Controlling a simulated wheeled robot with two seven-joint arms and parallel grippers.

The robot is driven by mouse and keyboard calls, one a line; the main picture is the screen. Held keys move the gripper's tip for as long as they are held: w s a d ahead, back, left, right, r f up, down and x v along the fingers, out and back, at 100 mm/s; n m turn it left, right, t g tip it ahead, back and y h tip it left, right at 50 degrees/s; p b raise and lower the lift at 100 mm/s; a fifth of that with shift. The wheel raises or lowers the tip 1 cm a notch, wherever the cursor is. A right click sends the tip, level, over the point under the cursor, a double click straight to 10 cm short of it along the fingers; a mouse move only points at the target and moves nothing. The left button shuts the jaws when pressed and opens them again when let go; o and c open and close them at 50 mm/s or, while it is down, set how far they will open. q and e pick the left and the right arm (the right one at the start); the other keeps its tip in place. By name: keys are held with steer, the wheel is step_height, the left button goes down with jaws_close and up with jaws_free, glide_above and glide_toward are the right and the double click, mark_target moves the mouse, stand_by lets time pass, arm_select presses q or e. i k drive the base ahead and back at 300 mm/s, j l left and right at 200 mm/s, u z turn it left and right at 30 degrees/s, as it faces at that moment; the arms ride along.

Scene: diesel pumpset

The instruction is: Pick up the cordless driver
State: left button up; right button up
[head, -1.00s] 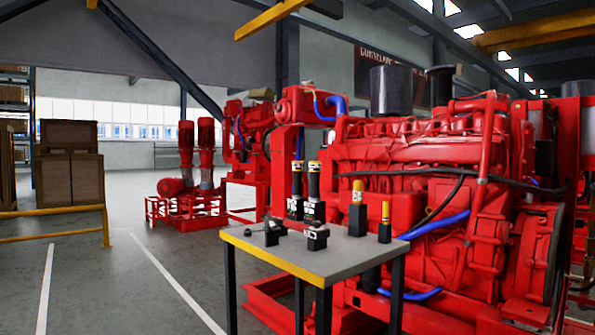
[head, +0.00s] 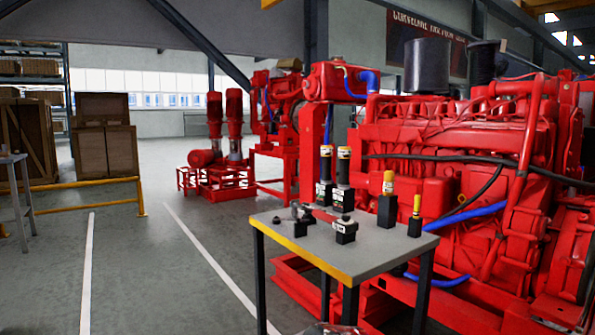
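Several small dark tools stand on a grey table (head: 385,254) with a yellow front edge. A black block with a yellow top (head: 387,203) and a slimmer yellow-topped black item (head: 415,217) stand to the right. I cannot tell which is the cordless driver. Neither gripper is clearly seen; a small grey shape shows at the bottom edge.
A large red diesel engine (head: 450,140) stands close behind and right of the table. A smaller red pumpset (head: 220,172) is farther back. A yellow rail (head: 85,184) fronts wooden crates (head: 105,150) at left. The floor left of the table is clear.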

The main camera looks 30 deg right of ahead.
mark_target(326, 151)
steer(key=i+u, duration=0.1)
steer(key=i, duration=1.95)
steer(key=i+z, duration=0.1)
steer(key=i, duration=0.65)
steer(key=i+j+z, duration=0.1)
steer(key=i, duration=0.6)
steer(key=i+j, duration=0.2)
steer(key=i, duration=0.55)
steer(key=l+z, duration=0.05)
